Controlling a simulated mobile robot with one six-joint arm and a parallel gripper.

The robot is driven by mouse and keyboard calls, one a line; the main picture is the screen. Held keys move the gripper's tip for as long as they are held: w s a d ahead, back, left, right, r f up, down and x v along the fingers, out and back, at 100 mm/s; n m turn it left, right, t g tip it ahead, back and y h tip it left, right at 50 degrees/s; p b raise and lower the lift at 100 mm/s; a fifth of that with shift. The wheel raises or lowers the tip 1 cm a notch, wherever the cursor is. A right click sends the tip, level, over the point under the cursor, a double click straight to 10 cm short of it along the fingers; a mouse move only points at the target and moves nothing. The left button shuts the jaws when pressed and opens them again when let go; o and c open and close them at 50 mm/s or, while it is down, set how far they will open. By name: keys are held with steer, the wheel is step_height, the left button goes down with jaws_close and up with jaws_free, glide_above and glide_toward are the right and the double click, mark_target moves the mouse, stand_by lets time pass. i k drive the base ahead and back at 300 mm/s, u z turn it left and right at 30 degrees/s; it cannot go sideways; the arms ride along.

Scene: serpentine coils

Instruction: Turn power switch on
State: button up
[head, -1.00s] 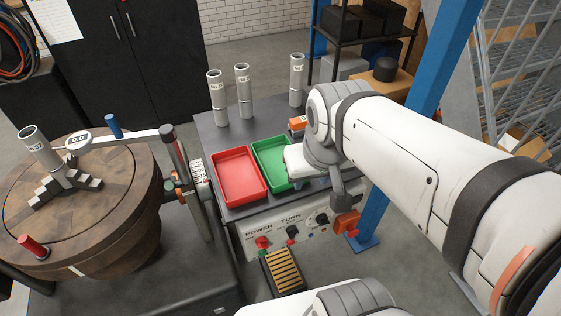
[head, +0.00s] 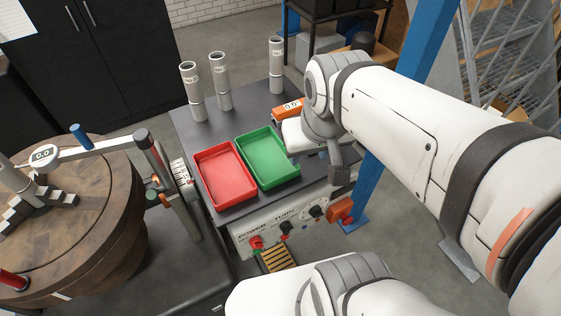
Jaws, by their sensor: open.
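The power switch (head: 256,242) is a red knob under the POWER label, at the left end of the white control panel (head: 240,238) on the front of the workbench. Its exact setting is too small to read. My arm comes in from the right and hangs down at the right end of the panel.
A dark TURN knob (head: 286,227) and another dark knob (head: 316,211) sit right of the power switch. A red tray (head: 226,176) and a green tray (head: 250,147) lie on the bench above. A blue post (head: 425,45) stands behind my arm. A striped grate (head: 277,257) lies below.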

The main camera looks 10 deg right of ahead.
mark_target(255, 242)
steer(key=u, duration=0.35)
steer(key=k, duration=1.3)
steer(key=z, duration=0.4)
